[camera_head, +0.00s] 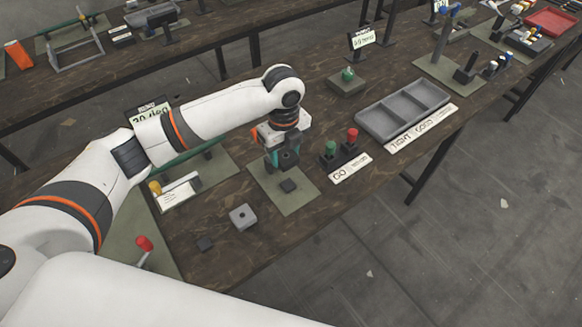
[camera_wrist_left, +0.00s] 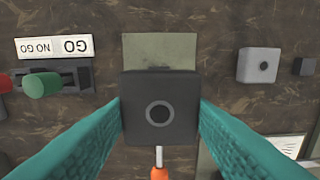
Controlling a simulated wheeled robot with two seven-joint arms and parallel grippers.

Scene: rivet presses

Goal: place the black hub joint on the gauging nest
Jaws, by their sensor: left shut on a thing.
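My left gripper (camera_head: 283,167) points down over a green mat (camera_head: 292,206) on the dark table. In the left wrist view its teal fingers (camera_wrist_left: 160,112) are shut on the black hub joint (camera_wrist_left: 158,125), a square dark block with a ringed round hole facing the camera. In the head view a small dark square (camera_head: 288,186) shows just below the fingertips, over the mat. I cannot tell whether it is the held joint or a nest under it. The joint hides what is directly beneath it in the wrist view. My right gripper is not in view.
A grey block with a hole (camera_head: 243,216) and a small dark block (camera_head: 205,243) lie left of the mat. Green and red handled gauges (camera_head: 341,153) stand right of it by a GO / NO GO label (camera_head: 350,169). A grey divided tray (camera_head: 403,110) lies farther right.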

